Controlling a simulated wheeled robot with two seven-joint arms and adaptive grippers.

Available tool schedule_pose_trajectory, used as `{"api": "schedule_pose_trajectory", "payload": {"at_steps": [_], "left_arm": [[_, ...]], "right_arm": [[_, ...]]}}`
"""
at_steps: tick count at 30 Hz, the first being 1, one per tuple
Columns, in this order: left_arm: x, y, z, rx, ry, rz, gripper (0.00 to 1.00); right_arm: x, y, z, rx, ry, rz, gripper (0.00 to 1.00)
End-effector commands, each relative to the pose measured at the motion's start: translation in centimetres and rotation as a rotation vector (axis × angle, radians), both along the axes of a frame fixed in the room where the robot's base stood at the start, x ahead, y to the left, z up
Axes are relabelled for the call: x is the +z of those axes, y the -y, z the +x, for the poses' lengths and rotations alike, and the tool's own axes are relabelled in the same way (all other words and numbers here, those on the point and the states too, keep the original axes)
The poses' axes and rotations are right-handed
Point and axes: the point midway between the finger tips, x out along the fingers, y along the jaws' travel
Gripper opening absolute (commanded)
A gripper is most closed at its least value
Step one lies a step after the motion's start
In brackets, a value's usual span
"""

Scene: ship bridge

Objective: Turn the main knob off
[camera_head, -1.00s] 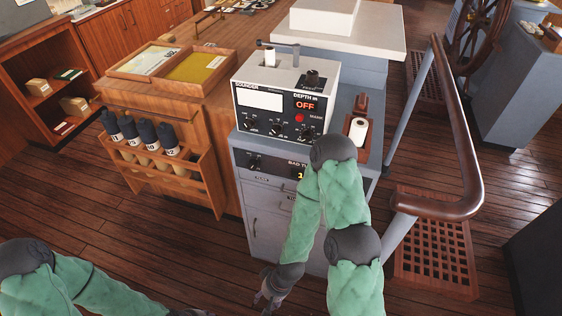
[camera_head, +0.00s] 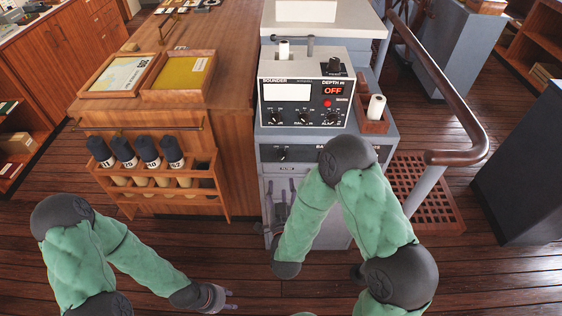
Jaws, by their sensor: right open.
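The grey sounder box (camera_head: 305,63) stands on the blue-grey cabinet, with a black front panel and a red display (camera_head: 333,91) reading OFF. A row of black knobs (camera_head: 303,118) runs along the panel's lower edge, and a larger black knob (camera_head: 334,68) sits on top at the right. Another knob (camera_head: 281,153) is on the lower panel, partly covered by my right arm. Small labels are unreadable, so I cannot tell which knob is the main one. My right gripper (camera_head: 281,190) is open and empty before the cabinet front, below the knobs. My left gripper (camera_head: 230,299) looks open and empty, low over the floor.
A wooden rack of dark-capped bottles (camera_head: 160,182) hangs left of the cabinet. Two wooden trays (camera_head: 150,85) lie on the desk. A paper roll in a wooden holder (camera_head: 373,125) stands right of the sounder. A brown handrail (camera_head: 440,90) runs along the right.

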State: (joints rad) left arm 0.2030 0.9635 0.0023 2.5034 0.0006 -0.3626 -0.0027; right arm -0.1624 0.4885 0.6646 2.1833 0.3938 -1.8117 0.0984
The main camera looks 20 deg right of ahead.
Motion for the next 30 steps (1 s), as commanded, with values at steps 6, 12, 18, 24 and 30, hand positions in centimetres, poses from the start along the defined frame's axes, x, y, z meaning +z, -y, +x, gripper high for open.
{"api": "schedule_pose_trajectory", "payload": {"at_steps": [6,12,18,24,30], "left_arm": [[-0.4,0.0,0.0,-0.001,-0.001,0.0,0.4],[-1.0,0.0,0.0,0.0,-0.001,0.0,0.4],[-1.6,0.0,0.0,-0.001,-0.001,0.0,0.4],[-1.9,0.0,0.0,0.0,0.0,0.0,0.4],[-1.9,0.0,0.0,0.0,0.0,0.0,0.4]], "right_arm": [[0.5,0.5,1.7,-0.009,0.023,-0.003,0.57],[0.4,1.4,5.1,-0.008,0.021,-0.003,0.57],[0.4,2.1,8.2,-0.008,0.02,-0.004,0.57],[0.4,2.4,10.0,-0.005,0.018,-0.003,0.57],[0.5,2.5,10.4,-0.005,0.017,-0.004,0.57]]}}
